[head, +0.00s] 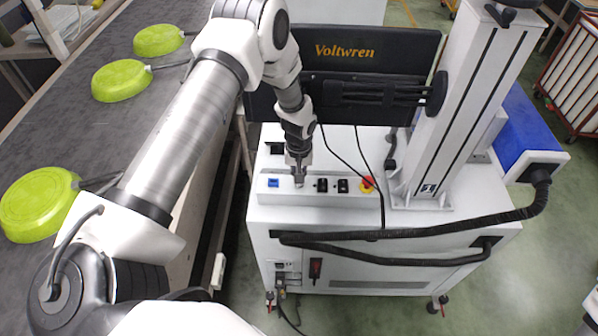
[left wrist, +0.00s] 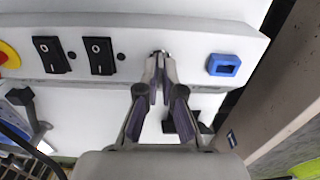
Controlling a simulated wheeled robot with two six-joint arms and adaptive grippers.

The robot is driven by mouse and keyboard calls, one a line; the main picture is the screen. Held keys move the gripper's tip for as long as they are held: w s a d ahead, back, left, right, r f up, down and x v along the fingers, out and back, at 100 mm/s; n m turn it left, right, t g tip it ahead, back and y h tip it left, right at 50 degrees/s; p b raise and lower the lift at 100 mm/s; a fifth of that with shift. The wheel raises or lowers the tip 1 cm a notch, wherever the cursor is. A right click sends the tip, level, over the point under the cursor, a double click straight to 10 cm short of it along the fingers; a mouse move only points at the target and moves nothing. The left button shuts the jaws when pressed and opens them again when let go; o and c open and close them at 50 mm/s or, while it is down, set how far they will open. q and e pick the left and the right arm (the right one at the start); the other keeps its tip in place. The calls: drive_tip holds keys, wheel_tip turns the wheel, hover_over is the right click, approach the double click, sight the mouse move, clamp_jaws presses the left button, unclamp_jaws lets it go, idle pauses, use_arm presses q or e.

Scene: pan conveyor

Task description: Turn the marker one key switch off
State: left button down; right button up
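The key switch (left wrist: 160,54) is a small silver part on the white control panel (head: 330,198), between the blue socket and the black rocker switches. My left gripper (head: 299,178) points down at it from above. In the left wrist view, the left fingertips (left wrist: 160,72) are close together on either side of the key, which shows as a thin silver piece between them. The fingers hide most of the key, so its angle and any marker around it cannot be read. My right gripper is not in view.
The panel holds a blue socket (head: 273,183), two black rocker switches (left wrist: 101,56) and a red-and-yellow emergency stop (head: 366,184). A black monitor labelled Voltwren (head: 345,50) stands behind. Green pans (head: 40,203) lie on the dark conveyor (head: 60,130) at left. Black cables hang around the cabinet.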

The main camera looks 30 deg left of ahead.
use_arm(q)
drive_tip(key=c, duration=1.3)
unclamp_jaws()
drive_tip(key=shift+c, duration=0.2)
drive_tip(key=shift+r, duration=0.15)
wheel_tip(320, 180, up, 12)
